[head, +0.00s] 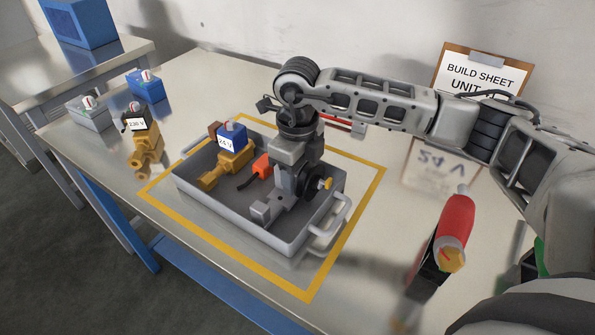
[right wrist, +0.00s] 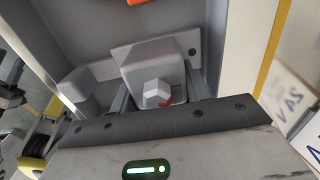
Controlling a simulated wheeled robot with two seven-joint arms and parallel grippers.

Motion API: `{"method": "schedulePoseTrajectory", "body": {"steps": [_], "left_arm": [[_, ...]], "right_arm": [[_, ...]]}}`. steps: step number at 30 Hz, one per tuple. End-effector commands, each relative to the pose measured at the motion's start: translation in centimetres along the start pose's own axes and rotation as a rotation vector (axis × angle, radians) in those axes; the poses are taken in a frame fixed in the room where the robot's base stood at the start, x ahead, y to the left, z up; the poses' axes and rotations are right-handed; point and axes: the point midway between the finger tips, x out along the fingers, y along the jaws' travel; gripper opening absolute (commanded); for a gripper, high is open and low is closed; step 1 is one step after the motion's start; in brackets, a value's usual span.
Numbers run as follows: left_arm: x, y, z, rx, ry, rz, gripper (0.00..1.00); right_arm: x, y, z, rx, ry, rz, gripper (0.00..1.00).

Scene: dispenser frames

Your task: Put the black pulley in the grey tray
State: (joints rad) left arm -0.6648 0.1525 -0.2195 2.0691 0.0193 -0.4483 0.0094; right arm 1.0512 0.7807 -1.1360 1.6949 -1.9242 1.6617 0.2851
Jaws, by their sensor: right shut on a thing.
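The grey tray (head: 212,202) stands on the table inside a yellow taped outline. My right gripper (head: 291,165) is over the tray's right half, pointing down. It is shut on a grey unit (head: 268,210) that carries the black pulley (head: 314,180) with a yellow hub on its side. The unit is low inside the tray walls; I cannot tell whether it touches the floor. In the right wrist view, the unit's grey body (right wrist: 152,75) with a pale knob sits between the fingers, and the pulley (right wrist: 35,145) shows partly at the left. My left gripper is not seen.
In the tray are a brass part with a blue 24 V box (head: 231,150) and an orange piece (head: 261,165). A 230 V brass part (head: 140,140), a blue box (head: 146,86) and a grey box (head: 90,115) stand at left. A red tool (head: 456,222) is right.

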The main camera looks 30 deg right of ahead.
Motion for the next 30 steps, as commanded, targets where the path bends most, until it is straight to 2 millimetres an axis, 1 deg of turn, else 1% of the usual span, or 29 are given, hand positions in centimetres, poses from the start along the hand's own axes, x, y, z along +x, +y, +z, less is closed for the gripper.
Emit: {"method": "schedulePoseTrajectory", "body": {"steps": [2,3,4,5,13,15,17,20,27,30], "left_arm": [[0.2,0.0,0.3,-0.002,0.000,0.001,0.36],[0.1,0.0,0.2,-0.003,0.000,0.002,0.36],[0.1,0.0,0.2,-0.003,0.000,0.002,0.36],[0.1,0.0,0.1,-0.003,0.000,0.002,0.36],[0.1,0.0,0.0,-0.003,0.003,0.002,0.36],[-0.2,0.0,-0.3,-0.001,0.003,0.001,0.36],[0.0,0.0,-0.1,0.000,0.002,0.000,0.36],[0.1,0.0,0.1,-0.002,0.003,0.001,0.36],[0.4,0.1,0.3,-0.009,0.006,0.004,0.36],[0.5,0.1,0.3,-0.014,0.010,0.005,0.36]], "right_arm": [[0.2,0.0,0.1,0.000,-0.004,0.000,0.01],[0.2,0.0,0.0,0.000,0.000,0.000,0.56],[0.2,0.0,0.0,0.000,0.000,0.000,0.64],[0.2,0.0,0.0,0.000,0.000,0.000,0.69],[0.1,0.0,0.0,0.000,0.000,0.000,0.69],[-0.3,0.0,0.0,0.000,0.000,0.000,0.69],[-0.6,0.0,0.0,0.000,-0.001,-0.001,0.69],[-2.2,0.0,0.1,-0.001,-0.003,-0.002,0.69],[-7.5,0.0,0.1,0.000,-0.005,-0.002,0.69],[-9.4,0.0,0.1,-0.001,-0.003,-0.002,0.69]]}}
